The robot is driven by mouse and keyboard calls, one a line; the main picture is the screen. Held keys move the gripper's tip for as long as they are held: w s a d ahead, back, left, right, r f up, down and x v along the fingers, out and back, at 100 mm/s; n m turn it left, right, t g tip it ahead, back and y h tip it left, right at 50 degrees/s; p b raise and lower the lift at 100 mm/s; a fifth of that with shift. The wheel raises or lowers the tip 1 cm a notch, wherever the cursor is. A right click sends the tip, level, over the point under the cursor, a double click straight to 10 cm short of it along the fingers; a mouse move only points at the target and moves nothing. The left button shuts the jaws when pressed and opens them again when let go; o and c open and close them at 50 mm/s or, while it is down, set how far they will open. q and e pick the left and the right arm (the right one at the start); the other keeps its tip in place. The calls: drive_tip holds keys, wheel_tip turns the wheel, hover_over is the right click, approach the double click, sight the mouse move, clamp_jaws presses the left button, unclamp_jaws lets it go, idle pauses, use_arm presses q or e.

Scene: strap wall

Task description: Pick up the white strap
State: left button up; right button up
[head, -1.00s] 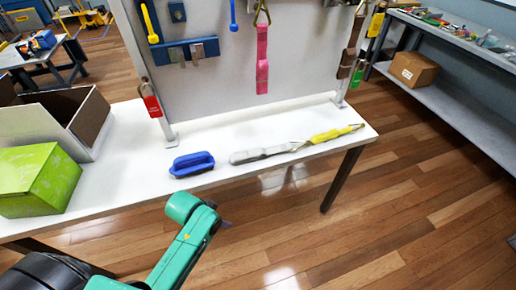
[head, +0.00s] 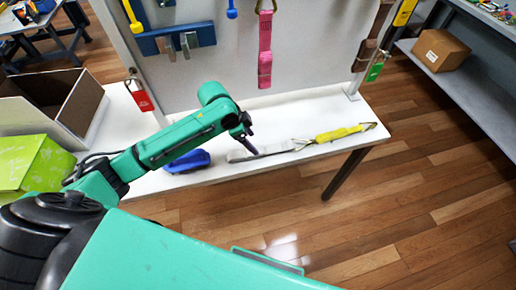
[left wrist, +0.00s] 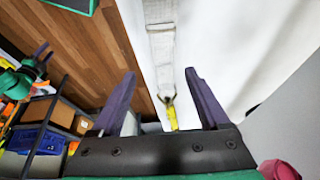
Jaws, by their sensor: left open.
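The white strap (head: 272,150) lies flat along the front part of the white table, with a metal hook end towards the yellow strap (head: 340,133). My left gripper (head: 252,148) is open above the strap's left part. In the left wrist view the white strap (left wrist: 162,45) runs between the two spread purple fingers of my left gripper (left wrist: 160,74). The fingers do not grip it; I cannot tell whether they touch it. What appears to be my right gripper (left wrist: 40,55) shows small at the left edge of the left wrist view, too small to judge.
A blue block-like tool (head: 187,161) lies on the white table (head: 225,178), left of the strap, partly behind my left arm. The tool panel (head: 215,75) stands behind, with a hanging pink strap (head: 265,50). Boxes fill the table's left end.

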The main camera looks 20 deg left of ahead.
sight(261, 149)
use_arm(q)
drive_tip(key=x, duration=0.3)
drive_tip(key=shift+w+a, duration=0.1)
drive_tip(key=shift+w, duration=0.1)
drive_tip(key=x, duration=0.2)
drive_tip(key=p+x, duration=0.1)
drive_tip(key=x, duration=0.1)
drive_tip(key=shift+w+f, duration=0.3)
drive_tip(key=shift+f, duration=0.05)
drive_tip(key=shift+s+d+f, duration=0.1)
drive_tip(key=shift+d+f, duration=0.05)
drive_tip(key=shift+d, duration=0.05)
drive_tip(key=shift+c, duration=0.3)
drive_tip(key=c, duration=1)
clamp_jaws()
use_arm(e)
drive_tip(key=shift+w+a+r, duration=0.25)
drive_tip(key=shift+w+r, duration=0.55)
drive_tip(key=shift+w, duration=0.05)
